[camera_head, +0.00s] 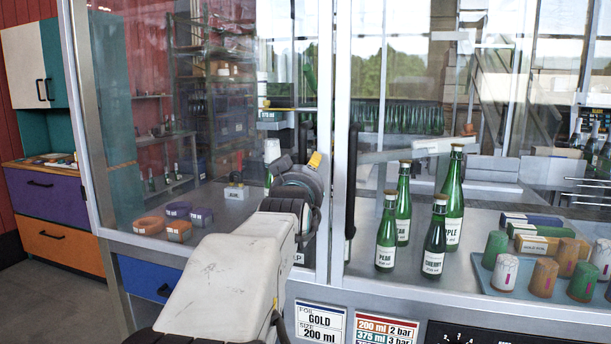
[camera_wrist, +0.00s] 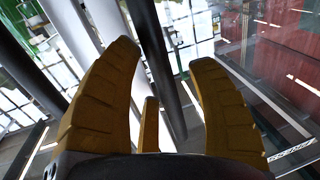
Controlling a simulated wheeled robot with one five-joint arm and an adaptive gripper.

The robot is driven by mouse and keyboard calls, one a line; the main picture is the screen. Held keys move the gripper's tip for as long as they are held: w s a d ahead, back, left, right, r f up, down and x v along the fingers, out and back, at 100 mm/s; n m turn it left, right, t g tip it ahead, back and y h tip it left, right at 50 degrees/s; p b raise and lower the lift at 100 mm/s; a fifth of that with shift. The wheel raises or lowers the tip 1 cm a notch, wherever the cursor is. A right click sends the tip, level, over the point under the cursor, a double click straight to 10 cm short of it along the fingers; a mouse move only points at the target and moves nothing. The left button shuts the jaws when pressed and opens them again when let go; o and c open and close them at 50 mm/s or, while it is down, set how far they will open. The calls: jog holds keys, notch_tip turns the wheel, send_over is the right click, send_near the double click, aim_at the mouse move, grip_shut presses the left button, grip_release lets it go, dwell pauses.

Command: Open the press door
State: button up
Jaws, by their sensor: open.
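The press has glass front panels in pale metal frames: a left door panel (camera_head: 93,130) and a right one (camera_head: 341,60). A black vertical handle (camera_head: 352,190) is on the right panel's left edge. My gripper (camera_head: 314,162) is in front of the frame left of that handle, mostly hidden by my own wrist in the head view. In the wrist view my gripper (camera_wrist: 165,55) is open, its yellow fingers spread. A dark upright bar (camera_wrist: 158,62), apparently a handle, runs between the fingers, with gaps visible on both sides. The panels look closed.
Label cards (camera_head: 320,322) are on the front below. A coloured cabinet (camera_head: 45,200) is at left, with open floor before it.

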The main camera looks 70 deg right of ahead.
jog(key=shift+c, duration=0.5)
grip_shut()
jog(key=shift+f, duration=0.1)
